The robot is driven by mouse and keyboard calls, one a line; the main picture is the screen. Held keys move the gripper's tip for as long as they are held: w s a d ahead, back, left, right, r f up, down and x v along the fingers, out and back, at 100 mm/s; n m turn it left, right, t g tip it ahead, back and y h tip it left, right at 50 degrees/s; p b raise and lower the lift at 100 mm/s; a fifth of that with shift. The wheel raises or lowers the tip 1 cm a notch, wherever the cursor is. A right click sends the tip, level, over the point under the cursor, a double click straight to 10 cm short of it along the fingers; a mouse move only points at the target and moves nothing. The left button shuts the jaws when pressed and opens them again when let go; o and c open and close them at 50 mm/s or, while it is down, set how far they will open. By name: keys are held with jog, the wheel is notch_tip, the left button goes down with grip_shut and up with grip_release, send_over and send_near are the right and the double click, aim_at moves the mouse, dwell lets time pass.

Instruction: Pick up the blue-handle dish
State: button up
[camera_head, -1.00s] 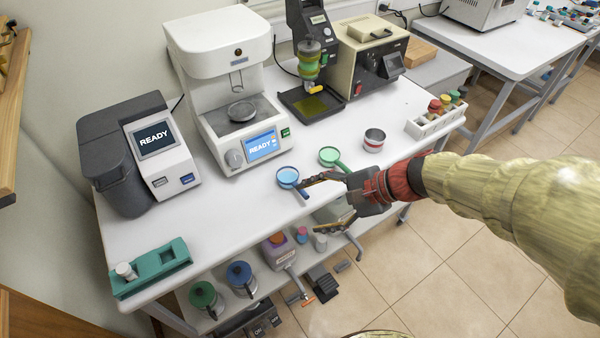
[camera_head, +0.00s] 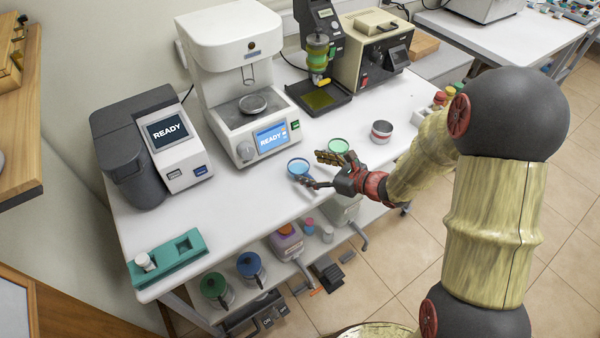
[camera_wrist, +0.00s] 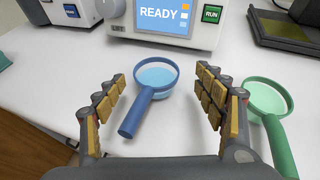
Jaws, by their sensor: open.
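The blue-handle dish (camera_head: 298,167) sits on the white table in front of the machine with the READY screen. In the wrist view the blue-handle dish (camera_wrist: 142,101) lies between my open fingers, its ring ahead of them and its handle pointing down-left toward me. My gripper (camera_head: 322,171) is open and empty; in the wrist view the gripper (camera_wrist: 162,88) has a finger on each side of the dish, apart from it. In the head view my fingers partly hide the handle.
A green-handle dish (camera_head: 339,147) lies close on the right; in the wrist view this green-handle dish (camera_wrist: 266,101) is just beyond my right finger. A metal cup (camera_head: 381,132) stands farther right. The white machine (camera_head: 236,80) stands behind the dishes. Table to the left of the dish is clear.

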aim_at(291, 164)
jog(key=x, duration=0.2)
jog(key=b+x, duration=0.1)
jog(key=x, duration=0.1)
jog(key=shift+s+a+f, duration=0.15)
jog(key=shift+s+a, duration=0.05)
jog(key=shift+c, duration=0.6)
jog(key=c, duration=1.1)
jog(key=shift+c, duration=0.3)
